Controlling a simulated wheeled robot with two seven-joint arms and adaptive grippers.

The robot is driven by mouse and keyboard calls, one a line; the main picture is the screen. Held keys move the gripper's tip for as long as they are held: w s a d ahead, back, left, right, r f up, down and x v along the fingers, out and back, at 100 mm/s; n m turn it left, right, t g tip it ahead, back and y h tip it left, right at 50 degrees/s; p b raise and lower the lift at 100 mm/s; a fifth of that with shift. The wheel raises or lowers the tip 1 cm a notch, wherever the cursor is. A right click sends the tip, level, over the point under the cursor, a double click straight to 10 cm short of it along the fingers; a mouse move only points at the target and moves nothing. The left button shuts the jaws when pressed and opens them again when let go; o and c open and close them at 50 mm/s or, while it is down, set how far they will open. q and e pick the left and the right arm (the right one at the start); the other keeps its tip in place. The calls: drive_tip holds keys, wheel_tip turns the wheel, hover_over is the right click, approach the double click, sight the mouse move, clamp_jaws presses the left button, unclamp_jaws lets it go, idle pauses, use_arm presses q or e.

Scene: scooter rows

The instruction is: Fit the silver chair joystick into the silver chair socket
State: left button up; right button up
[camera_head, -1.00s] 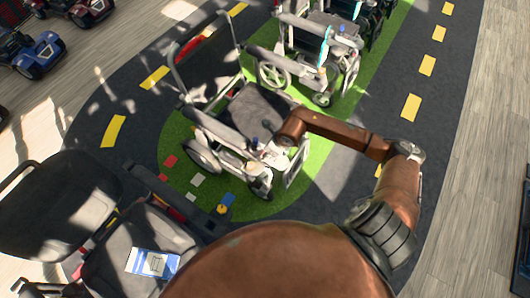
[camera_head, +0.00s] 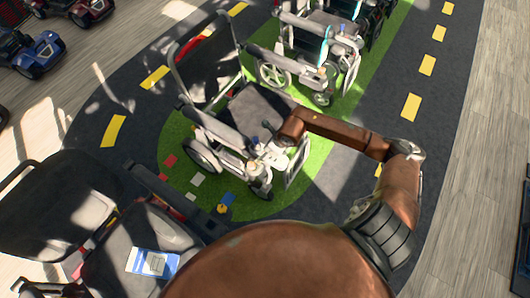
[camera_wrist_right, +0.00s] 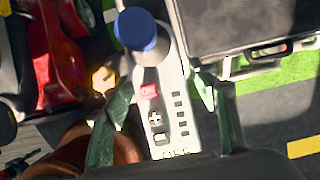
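The silver chair (camera_head: 232,118), with its dark seat and back, stands on the green strip in the head view. My right gripper (camera_wrist_right: 165,75) is at the front of its near armrest; in the head view my wrist hides much of that spot. The right wrist view shows the joystick (camera_wrist_right: 158,95), a pale control unit with a blue knob, a red button and dark marks, between my two green fingers. The fingertips appear to press on its sides. The socket cannot be made out. My left gripper is not in view.
Another dark-seated chair (camera_head: 120,245) with a blue-and-white card (camera_head: 152,262) stands at the near left. More wheelchairs (camera_head: 318,50) stand behind the silver chair. Small scooters (camera_head: 40,55) are at the far left. Dark track with yellow dashes lies to the right and is clear.

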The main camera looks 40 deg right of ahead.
drive_tip(key=shift+o, duration=0.6)
drive_tip(key=shift+s+f, duration=0.1)
drive_tip(key=v, duration=1.2)
